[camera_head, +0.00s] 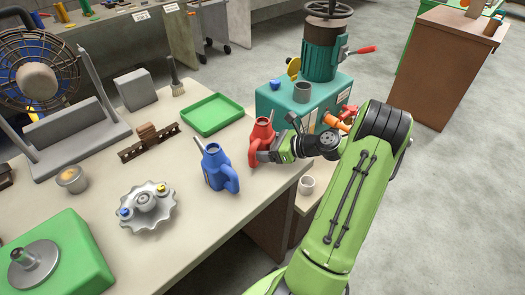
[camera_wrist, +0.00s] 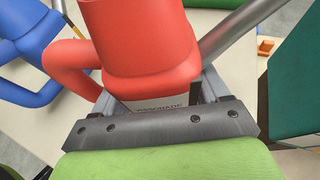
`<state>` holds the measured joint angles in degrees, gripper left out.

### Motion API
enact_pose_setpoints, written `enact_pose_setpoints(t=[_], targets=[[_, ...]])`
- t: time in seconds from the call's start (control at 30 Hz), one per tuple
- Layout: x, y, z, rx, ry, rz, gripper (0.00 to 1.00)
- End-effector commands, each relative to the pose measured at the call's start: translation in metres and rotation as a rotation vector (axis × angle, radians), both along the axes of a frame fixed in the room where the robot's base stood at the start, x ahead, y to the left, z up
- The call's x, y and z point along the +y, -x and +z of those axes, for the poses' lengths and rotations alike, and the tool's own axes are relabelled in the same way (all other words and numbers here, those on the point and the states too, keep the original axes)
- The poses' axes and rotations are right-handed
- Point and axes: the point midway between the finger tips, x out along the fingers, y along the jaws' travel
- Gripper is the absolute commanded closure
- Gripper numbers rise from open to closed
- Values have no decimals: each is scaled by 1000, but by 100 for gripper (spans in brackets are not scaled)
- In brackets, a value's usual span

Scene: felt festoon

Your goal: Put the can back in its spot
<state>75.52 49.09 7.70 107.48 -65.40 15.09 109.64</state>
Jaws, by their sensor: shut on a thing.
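A red can (camera_head: 261,134) with a spout and a side handle is at the right edge of the workbench in the head view. My gripper (camera_head: 266,150) is shut on the red can from the right. In the wrist view the red can (camera_wrist: 140,40) fills the middle, with a partly hidden label at its lower part, between the fingers of my gripper (camera_wrist: 155,98). I cannot tell whether its base touches the bench. A similar blue can (camera_head: 217,168) stands upright on the bench just left of it; it also shows in the wrist view (camera_wrist: 25,45).
A green tray (camera_head: 212,115) lies behind the cans on the workbench (camera_head: 195,225). A grey scalloped part (camera_head: 147,206) is to the left. A teal cabinet (camera_head: 300,105) with a grey cup (camera_head: 302,91) stands beyond the bench's right edge. A white cup (camera_head: 306,185) sits lower down.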

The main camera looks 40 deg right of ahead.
Motion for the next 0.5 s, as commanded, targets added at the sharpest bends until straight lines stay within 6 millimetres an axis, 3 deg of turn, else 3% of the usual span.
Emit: enact_pose_setpoints(t=[0.23, 0.27, 0.4, 0.5], targets=[[0, 0, 0, 1, 0, 0, 69], [0, 0, -1, 2, 1, -1, 24], [0, 0, 0, 2, 1, -1, 3], [0, 0, 0, 2, 1, -1, 0]])
